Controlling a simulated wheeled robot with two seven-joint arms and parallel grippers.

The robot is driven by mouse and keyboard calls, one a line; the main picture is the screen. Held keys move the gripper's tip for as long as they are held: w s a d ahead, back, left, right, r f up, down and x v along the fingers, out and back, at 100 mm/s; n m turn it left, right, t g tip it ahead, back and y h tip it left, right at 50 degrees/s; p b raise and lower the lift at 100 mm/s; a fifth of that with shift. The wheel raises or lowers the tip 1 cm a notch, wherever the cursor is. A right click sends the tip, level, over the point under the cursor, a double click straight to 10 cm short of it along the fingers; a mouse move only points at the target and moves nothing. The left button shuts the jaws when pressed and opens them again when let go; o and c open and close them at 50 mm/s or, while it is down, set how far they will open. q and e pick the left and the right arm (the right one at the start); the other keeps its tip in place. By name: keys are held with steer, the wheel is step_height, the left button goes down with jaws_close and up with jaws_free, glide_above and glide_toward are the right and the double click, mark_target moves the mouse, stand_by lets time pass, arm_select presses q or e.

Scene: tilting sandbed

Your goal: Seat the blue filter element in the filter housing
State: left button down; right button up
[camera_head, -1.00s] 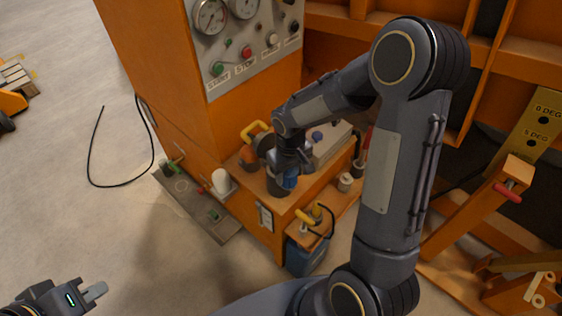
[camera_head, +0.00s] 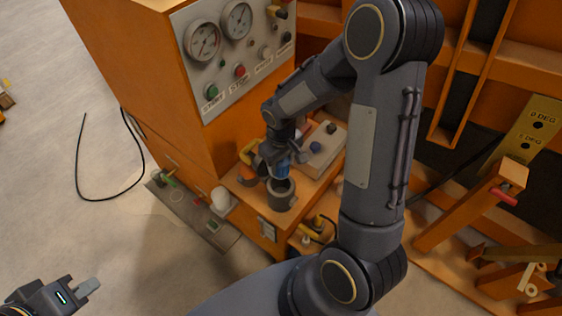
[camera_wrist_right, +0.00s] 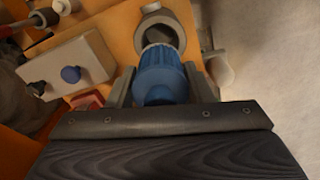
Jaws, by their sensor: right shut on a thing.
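The blue filter element (camera_wrist_right: 162,75) sits between the fingers of my right gripper (camera_wrist_right: 162,84), which is shut on it. In the head view the blue element (camera_head: 282,170) shows below my right gripper (camera_head: 282,160), just behind and above the grey filter housing (camera_head: 281,195). The housing is an open-topped cup on the orange shelf, and its dark opening is visible. In the right wrist view the housing (camera_wrist_right: 160,25) lies just beyond the element's far end; the two overlap in the picture, so contact cannot be told. My left gripper (camera_head: 84,291) is at the lower left, far from the shelf; its jaw gap is unclear.
The orange shelf (camera_head: 249,195) adjoins a cabinet with a gauge panel (camera_head: 225,60). A grey box with knobs (camera_head: 325,150) stands behind the housing. A white rounded item (camera_head: 220,197) is left of the shelf. A black cable (camera_head: 80,165) lies on open floor at left.

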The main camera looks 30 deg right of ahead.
mark_target(281, 178)
steer(key=shift+f+b, duration=2.3)
steer(key=shift+f, duration=0.5)
steer(key=shift+f+b, duration=1.85)
steer(key=shift+b, duration=0.1)
steer(key=shift+r, duration=0.15)
steer(key=shift+r+p, duration=1.2)
steer(key=shift+r, duration=0.3)
stand_by(0.7)
steer(key=shift+f+b, duration=0.9)
steer(key=shift+b, duration=0.05)
